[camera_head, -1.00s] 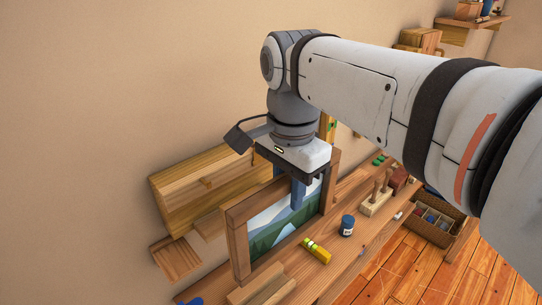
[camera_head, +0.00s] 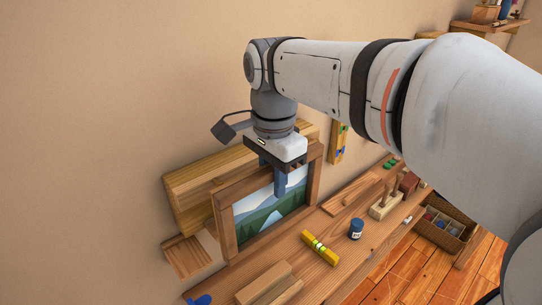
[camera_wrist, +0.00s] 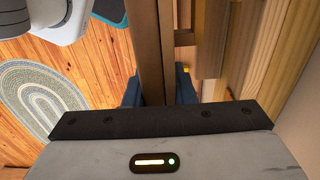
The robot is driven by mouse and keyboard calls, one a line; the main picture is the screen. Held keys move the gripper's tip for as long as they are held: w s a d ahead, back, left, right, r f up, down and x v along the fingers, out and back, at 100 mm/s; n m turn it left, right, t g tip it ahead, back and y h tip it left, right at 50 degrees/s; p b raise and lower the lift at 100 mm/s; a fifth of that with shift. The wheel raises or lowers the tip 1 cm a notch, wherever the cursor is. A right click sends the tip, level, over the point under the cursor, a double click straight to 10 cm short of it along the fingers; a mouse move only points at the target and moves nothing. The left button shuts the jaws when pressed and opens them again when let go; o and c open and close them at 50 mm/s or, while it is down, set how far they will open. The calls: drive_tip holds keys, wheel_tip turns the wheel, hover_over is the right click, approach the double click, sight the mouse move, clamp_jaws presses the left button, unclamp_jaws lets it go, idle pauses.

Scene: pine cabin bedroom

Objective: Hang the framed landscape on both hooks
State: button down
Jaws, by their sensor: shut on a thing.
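The framed landscape (camera_head: 228,228) has a brown wooden frame around a picture of hills, water and sky. It hangs upright from my gripper (camera_head: 280,183), whose blue fingers are shut on its top rail. In the wrist view the frame (camera_wrist: 147,45) runs as a brown strip between the blue fingertips (camera_wrist: 158,88). The frame is in front of a pale wooden board (camera_head: 188,193) on the wall and covers much of it. I cannot tell whether they touch. I cannot make out either hook; the frame and my arm hide part of the board.
Below is a wooden bench top (camera_head: 325,277) with a yellow level (camera_head: 320,248), a blue jar (camera_head: 356,229), a peg block (camera_head: 385,206) and loose wood. A small wooden ledge (camera_head: 187,257) is at lower left. A wicker basket (camera_head: 446,225) stands at right. The wall at upper left is bare.

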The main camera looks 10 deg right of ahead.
drive_tip(key=shift+w+a+f, duration=0.3)
drive_tip(key=shift+w+a, duration=0.25)
drive_tip(key=shift+w, duration=0.25)
drive_tip(key=shift+w+a+f, duration=0.35)
drive_tip(key=shift+w+a, duration=0.15)
drive_tip(key=shift+w, duration=0.3)
drive_tip(key=shift+w+a+f, duration=0.3)
drive_tip(key=shift+w+a, duration=0.25)
drive_tip(key=shift+w, duration=0.25)
drive_tip(key=shift+f, duration=0.1)
drive_tip(key=c, duration=1.1)
unclamp_jaws()
wheel_tip(320, 180, up, 8)
drive_tip(key=shift+f, duration=0.1)
drive_tip(key=shift+s, duration=0.15)
